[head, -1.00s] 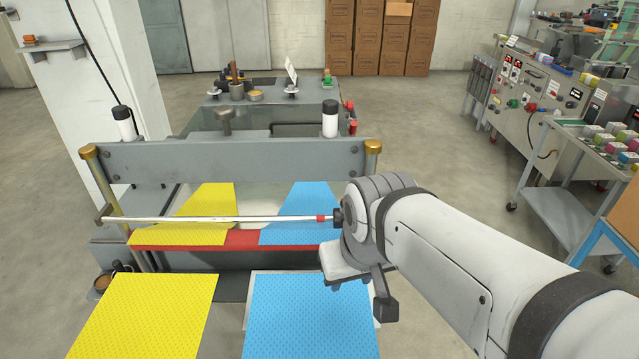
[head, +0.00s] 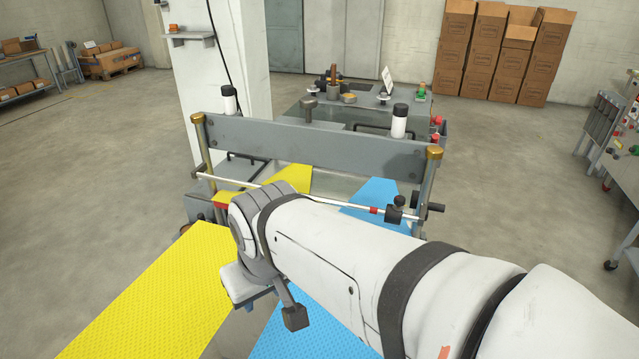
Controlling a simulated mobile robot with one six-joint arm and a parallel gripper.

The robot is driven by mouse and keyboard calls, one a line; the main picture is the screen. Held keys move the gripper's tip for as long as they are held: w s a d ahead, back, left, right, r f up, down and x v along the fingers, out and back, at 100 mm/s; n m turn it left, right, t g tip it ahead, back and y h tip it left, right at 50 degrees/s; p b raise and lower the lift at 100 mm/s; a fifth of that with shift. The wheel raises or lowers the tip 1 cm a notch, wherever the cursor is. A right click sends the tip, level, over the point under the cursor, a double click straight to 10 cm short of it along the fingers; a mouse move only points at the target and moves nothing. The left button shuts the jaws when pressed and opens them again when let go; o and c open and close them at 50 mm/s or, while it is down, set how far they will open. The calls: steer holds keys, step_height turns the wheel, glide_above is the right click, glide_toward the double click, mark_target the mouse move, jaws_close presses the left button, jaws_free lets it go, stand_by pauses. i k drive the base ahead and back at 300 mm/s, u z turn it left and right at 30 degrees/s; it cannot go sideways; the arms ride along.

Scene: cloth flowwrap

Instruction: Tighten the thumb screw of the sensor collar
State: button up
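In the head view a thin white rod (head: 300,196) runs across the machine below the grey crossbeam. Near its right end sits a small black block with a round knob on top (head: 397,211), which looks like the sensor collar and its thumb screw. A red band (head: 374,210) is on the rod just left of it. Whether the screw is tight cannot be seen. My gripper (head: 262,298) is in front of the rod, left of the collar and apart from it, seen from above and behind. Its fingers are mostly hidden by my wrist, so its opening is unclear.
A yellow sheet (head: 165,290) and a blue sheet (head: 320,318) run toward me under my arm. The grey crossbeam (head: 310,147) stands behind the rod between brass-capped posts. Cardboard boxes (head: 475,55) are stacked at the back. Open floor (head: 530,170) lies right of the machine.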

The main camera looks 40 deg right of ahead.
mark_target(399, 201)
steer(key=u, duration=0.4)
steer(key=k, duration=0.35)
steer(key=z, duration=2.6)
